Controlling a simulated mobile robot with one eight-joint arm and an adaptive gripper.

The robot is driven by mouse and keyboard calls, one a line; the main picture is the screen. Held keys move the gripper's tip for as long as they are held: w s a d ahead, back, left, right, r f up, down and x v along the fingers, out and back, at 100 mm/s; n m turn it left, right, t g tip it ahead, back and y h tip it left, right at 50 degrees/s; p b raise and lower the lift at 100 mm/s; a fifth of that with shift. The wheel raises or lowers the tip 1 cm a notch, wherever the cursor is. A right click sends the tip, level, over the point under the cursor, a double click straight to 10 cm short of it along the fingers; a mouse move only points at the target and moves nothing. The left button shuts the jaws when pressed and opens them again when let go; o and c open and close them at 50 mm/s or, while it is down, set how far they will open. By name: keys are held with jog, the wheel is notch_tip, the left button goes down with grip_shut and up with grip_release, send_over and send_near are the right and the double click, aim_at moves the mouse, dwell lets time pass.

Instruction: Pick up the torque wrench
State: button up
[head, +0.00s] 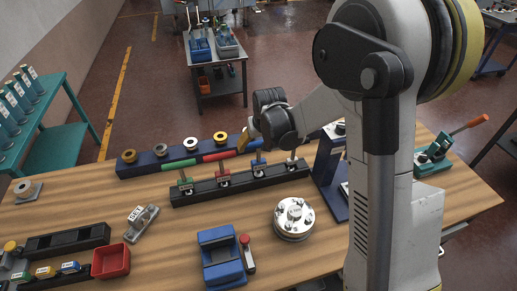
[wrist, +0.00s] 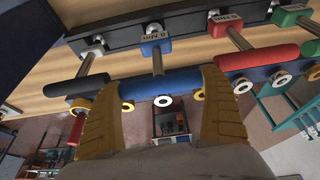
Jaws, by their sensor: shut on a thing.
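The torque wrenches stand in a black rack (head: 240,183), with coloured crossbar handles on thin metal shafts and matching coloured label blocks. My gripper (wrist: 160,82) is shut on the blue handle (wrist: 155,88), with one tan finger on each side. The blue wrench's shaft (wrist: 157,60) runs to its blue block (wrist: 156,46) at the rack. In the head view one yellow finger (head: 243,141) shows beside the red handle (head: 218,155); my arm hides most of the blue handle. The green handle (head: 184,166) is farther left. A black handle (wrist: 77,84) is beside the blue one in the wrist view.
A dark blue rail with several rings (head: 160,157) lies behind the rack. A blue upright stand (head: 329,172) is close at the right. A silver flanged disc (head: 294,220), blue vise (head: 221,258) and red bin (head: 110,261) are in front. Bare wood (head: 185,225) lies between them.

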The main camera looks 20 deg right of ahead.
jog(key=r, duration=0.2)
jog(key=d+r, duration=0.1)
jog(key=shift+s, duration=0.3)
jog(key=s+d+r+p, duration=0.1)
jog(key=s+d+r, duration=0.3)
jog(key=d, duration=0.5)
jog(key=shift+d+v, duration=0.2)
jog(key=shift+v, duration=0.9)
